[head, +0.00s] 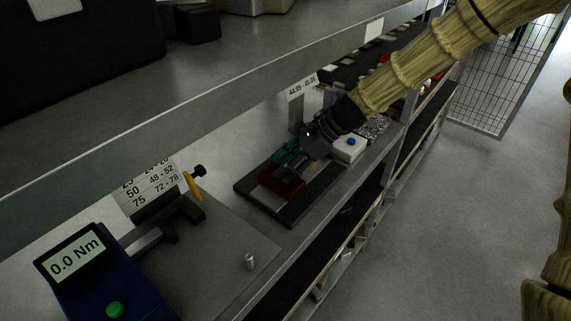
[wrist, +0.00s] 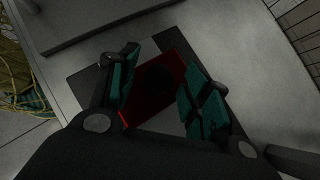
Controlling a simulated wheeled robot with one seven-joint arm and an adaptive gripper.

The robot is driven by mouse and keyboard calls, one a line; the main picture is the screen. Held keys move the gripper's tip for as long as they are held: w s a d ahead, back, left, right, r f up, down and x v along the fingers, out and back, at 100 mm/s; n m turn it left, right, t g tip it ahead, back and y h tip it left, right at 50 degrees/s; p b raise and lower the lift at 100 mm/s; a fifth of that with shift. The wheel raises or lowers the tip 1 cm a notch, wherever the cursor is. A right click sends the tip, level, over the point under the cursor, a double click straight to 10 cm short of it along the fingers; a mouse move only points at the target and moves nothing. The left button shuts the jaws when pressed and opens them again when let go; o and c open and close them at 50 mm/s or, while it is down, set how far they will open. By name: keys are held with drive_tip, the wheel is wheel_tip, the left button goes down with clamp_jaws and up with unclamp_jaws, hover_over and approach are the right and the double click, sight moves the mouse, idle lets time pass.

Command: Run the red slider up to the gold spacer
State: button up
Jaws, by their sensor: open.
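The red slider (head: 283,183) lies on a dark flat base (head: 268,208) on the bench in the head view. My gripper (head: 291,161) is just above and behind it and covers part of the base. In the wrist view the slider (wrist: 152,92) is a red block with a dark round patch. My open gripper (wrist: 162,82) has one teal-padded finger to each side of it, apart, with nothing visibly held. Contact with the slider cannot be told.
A blue torque meter (head: 95,272) reading 0.0 Nm and a yellow-orange part (head: 192,185) are at left. A shelf edge (head: 215,112) runs above the bench. Floor at right is clear.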

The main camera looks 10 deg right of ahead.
drive_tip(key=c, duration=0.9)
drive_tip(key=w+d+p, duration=0.2)
drive_tip(key=w+d, duration=0.3)
drive_tip(key=shift+w+d+p, duration=0.1)
drive_tip(key=shift+d+p, duration=0.05)
drive_tip(key=shift+p, duration=0.25)
drive_tip(key=o, duration=0.9)
drive_tip(key=v, duration=1.2)
